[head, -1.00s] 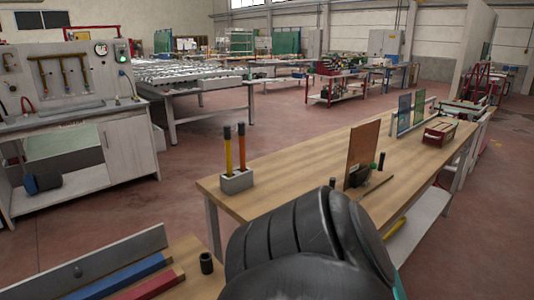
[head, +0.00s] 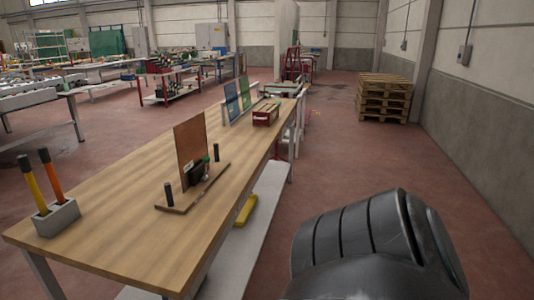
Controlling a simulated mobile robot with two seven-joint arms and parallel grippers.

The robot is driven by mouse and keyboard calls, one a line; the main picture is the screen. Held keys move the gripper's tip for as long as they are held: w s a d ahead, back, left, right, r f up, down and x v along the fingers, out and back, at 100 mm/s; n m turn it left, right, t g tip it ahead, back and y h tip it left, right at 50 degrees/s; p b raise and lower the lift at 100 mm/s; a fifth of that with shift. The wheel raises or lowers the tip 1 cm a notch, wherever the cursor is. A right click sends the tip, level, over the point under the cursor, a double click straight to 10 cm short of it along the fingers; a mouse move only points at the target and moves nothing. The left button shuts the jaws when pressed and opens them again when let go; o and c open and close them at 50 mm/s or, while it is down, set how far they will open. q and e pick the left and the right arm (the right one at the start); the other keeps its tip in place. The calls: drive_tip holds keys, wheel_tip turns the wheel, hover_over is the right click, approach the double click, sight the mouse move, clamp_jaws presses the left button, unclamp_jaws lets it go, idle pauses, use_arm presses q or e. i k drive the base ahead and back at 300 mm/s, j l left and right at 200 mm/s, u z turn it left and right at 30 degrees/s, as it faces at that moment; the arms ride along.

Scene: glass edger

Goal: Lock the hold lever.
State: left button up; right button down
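On the long wooden workbench (head: 120,222) stands a small fixture with a flat wooden base (head: 188,206). A brown upright panel (head: 188,142) stands in it, with a black clamp-like block (head: 194,174) at its lower edge. A small dark part with a greenish tip (head: 206,169) sits beside the block; I cannot tell whether this is the hold lever or how it is set. Short black posts (head: 169,194) rise at the ends of the base. Neither gripper is in view; only a dark part of my arm shows at the bottom right.
A grey block with two upright tools (head: 57,216) stands at the bench's near left corner. Blue and green glass panes (head: 232,101) and a red-framed box (head: 265,114) stand farther along. Stacked pallets (head: 384,97) stand by the right wall. The floor right of the bench is clear.

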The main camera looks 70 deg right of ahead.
sight(206, 159)
drive_tip(key=l+z, duration=0.1)
drive_tip(key=z, duration=1.4)
